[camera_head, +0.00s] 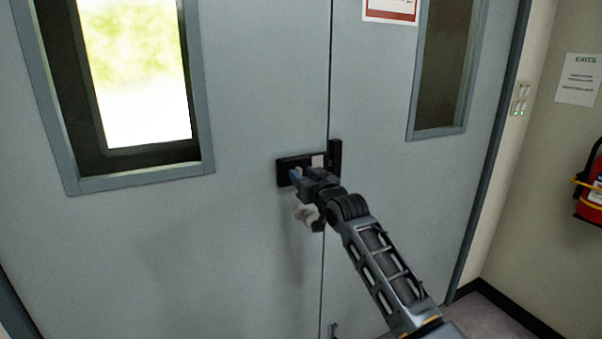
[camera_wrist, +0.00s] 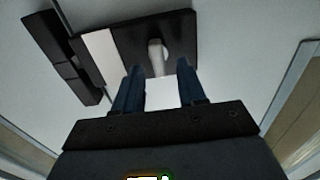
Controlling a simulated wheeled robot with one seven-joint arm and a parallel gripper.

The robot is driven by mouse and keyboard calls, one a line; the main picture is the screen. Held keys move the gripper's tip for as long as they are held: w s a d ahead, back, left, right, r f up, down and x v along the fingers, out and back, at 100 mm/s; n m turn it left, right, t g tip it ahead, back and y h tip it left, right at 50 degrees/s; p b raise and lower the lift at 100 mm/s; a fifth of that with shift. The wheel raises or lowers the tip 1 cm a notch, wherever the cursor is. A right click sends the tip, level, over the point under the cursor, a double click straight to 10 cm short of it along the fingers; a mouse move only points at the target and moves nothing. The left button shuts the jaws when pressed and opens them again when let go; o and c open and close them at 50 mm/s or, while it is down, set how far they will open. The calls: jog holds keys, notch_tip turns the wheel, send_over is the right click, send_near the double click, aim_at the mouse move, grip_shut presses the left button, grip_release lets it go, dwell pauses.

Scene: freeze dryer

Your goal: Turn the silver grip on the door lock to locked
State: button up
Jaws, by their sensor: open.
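The door lock (camera_head: 286,165) is a black plate on the grey double door, beside the seam. It also shows in the wrist view (camera_wrist: 128,35), with a pale strip next to a separate black block. The silver grip (camera_wrist: 156,55) stands out from the plate in the wrist view and looks roughly in line with the plate's short side. My gripper (camera_wrist: 159,72) is open, with one blue finger on each side of the grip's near end. I cannot tell whether either finger touches it. In the head view my gripper (camera_head: 296,177) covers the grip.
The left door leaf has a bright window (camera_head: 140,70), and the right leaf has a darker window (camera_head: 442,65). A red fire extinguisher (camera_head: 592,195) hangs on the right wall, below an exit notice (camera_head: 579,80). The door surface around the lock is flat and clear.

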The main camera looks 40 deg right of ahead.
jog(key=shift+x, duration=0.8)
grip_shut()
